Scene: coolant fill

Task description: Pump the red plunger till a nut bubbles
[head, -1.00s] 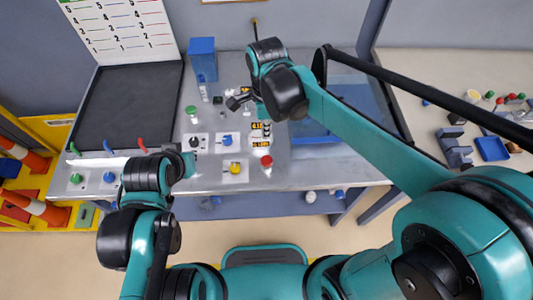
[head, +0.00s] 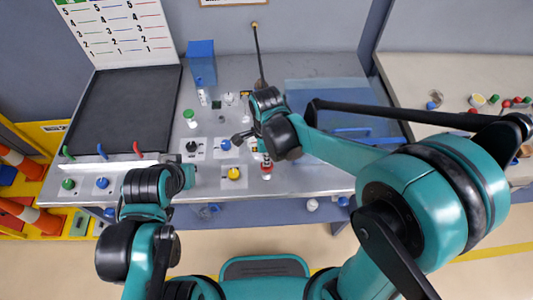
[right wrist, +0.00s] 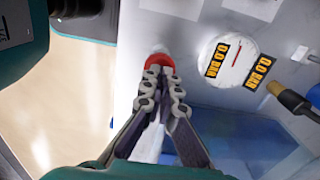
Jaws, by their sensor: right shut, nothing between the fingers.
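The red plunger (head: 266,167) stands near the front edge of the grey bench, right of the yellow knob. In the right wrist view its red cap (right wrist: 158,61) is just beyond my right fingertips. My right gripper (right wrist: 162,72) is shut and empty, with its tips at the cap; I cannot tell whether they touch. In the head view my right wrist hangs above the plunger and hides part of the bench there. My left arm's end (head: 187,172) is over the bench's front left; its fingers do not show clearly. I make out no bubbles at any nut.
A round gauge (right wrist: 229,60) has orange labels beside the plunger. A yellow knob (head: 234,173), a blue knob (head: 225,145) and a green-capped bottle (head: 189,118) stand nearby. A blue tank (head: 325,95) is at the right. A black tray (head: 122,105) fills the left.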

